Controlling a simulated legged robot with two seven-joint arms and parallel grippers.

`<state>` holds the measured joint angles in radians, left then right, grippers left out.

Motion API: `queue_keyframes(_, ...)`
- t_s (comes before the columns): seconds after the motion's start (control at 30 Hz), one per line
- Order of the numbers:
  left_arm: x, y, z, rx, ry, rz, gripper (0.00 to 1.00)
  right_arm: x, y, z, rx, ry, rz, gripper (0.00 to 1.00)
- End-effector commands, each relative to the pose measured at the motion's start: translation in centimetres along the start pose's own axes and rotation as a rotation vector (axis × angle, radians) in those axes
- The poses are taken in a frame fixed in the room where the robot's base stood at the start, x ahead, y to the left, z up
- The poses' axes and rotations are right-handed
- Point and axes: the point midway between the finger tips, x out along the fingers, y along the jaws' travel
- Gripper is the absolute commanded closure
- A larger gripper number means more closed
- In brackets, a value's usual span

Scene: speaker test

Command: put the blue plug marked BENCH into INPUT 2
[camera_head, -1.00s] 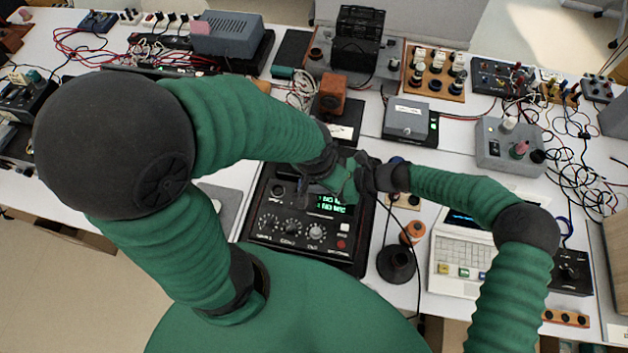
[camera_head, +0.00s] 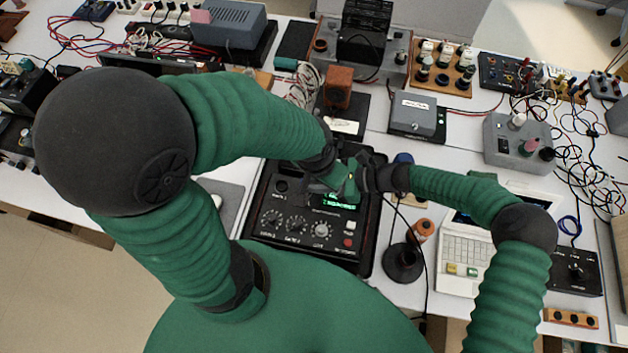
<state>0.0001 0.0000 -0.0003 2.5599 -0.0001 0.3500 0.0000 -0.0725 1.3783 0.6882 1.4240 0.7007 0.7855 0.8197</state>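A black device (camera_head: 300,222) with knobs and a green lit display lies on the table in front of me. My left gripper (camera_head: 340,182) is over its upper part. My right gripper (camera_head: 362,176) meets it there from the right, close to or touching it. The fingers overlap and are small, so I cannot tell whether either is open or shut. A small blue thing (camera_head: 403,159) shows just behind my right gripper; I cannot read any marking on it. The input sockets are hidden or too small to tell. A black cable (camera_head: 421,232) hangs below my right gripper.
A black round-based stand (camera_head: 403,263) and an orange part (camera_head: 422,229) are right of the device. A white laptop-like unit (camera_head: 465,252) is further right. A grey box (camera_head: 416,112) and an orange block (camera_head: 338,86) stand behind. Loose wires cover the far right.

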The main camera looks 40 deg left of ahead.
Motion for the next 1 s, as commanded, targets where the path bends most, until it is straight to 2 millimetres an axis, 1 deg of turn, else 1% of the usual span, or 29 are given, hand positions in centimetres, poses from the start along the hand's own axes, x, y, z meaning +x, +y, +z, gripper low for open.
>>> queue_keyframes(0.37,-0.05,0.01,-0.01,0.000,0.000,0.000,0.53,-0.06,0.09,0.19,-0.001,-0.005,0.001,1.00)
queue_keyframes(0.8,0.39,0.01,0.10,0.000,0.000,0.000,0.53,0.14,0.06,-0.35,-0.001,-0.005,0.000,1.00)
queue_keyframes(1.0,0.30,0.01,0.07,0.000,0.000,0.000,0.53,0.10,0.06,-0.26,-0.001,-0.005,0.000,1.00)
